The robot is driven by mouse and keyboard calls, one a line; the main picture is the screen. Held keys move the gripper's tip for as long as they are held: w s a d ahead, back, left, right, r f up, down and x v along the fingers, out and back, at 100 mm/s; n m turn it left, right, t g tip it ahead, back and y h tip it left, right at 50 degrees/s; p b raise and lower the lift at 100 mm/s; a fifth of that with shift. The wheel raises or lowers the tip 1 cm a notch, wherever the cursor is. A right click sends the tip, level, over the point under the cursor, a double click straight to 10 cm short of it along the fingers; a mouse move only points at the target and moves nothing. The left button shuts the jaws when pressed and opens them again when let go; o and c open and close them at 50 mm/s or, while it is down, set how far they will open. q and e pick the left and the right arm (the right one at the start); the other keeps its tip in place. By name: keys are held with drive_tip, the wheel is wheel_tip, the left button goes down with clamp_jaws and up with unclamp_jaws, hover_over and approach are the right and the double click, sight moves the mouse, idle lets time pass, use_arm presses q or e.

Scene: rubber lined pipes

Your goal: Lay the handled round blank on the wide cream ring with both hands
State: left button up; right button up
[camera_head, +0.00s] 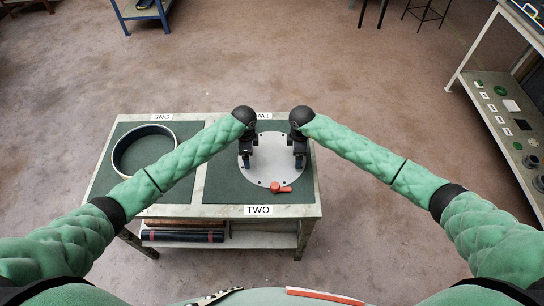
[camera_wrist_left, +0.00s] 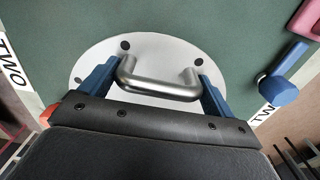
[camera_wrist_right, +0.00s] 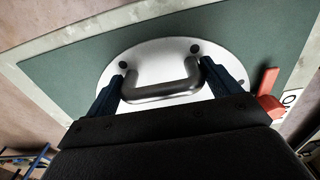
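The round blank (camera_head: 270,176) is a pale flat disc with two metal handles, lying on the green mat labelled TWO. The wide cream ring (camera_head: 117,168) lies on the mat labelled ONE, to the left. My left gripper (camera_head: 246,163) is down at the blank's left handle (camera_wrist_left: 160,88); its blue fingers stand apart at the two ends of that handle. My right gripper (camera_head: 299,161) is placed the same way at the right handle (camera_wrist_right: 162,90), fingers apart. The ring's right edge is partly hidden by my left arm.
A red-orange piece (camera_head: 281,188) sits at the blank's near edge. A blue cylindrical part (camera_wrist_left: 285,87) and a pink piece (camera_wrist_left: 307,20) show in the left wrist view. Dark rolls (camera_head: 182,235) lie on the table's lower shelf. A shelf rack (camera_head: 500,105) stands at right.

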use_arm(q)
drive_tip(key=c, duration=1.2)
use_arm(e)
drive_tip(key=c, duration=1.2)
use_arm(q)
drive_tip(key=shift+r, duration=0.15)
use_arm(e)
drive_tip(key=shift+r, duration=0.15)
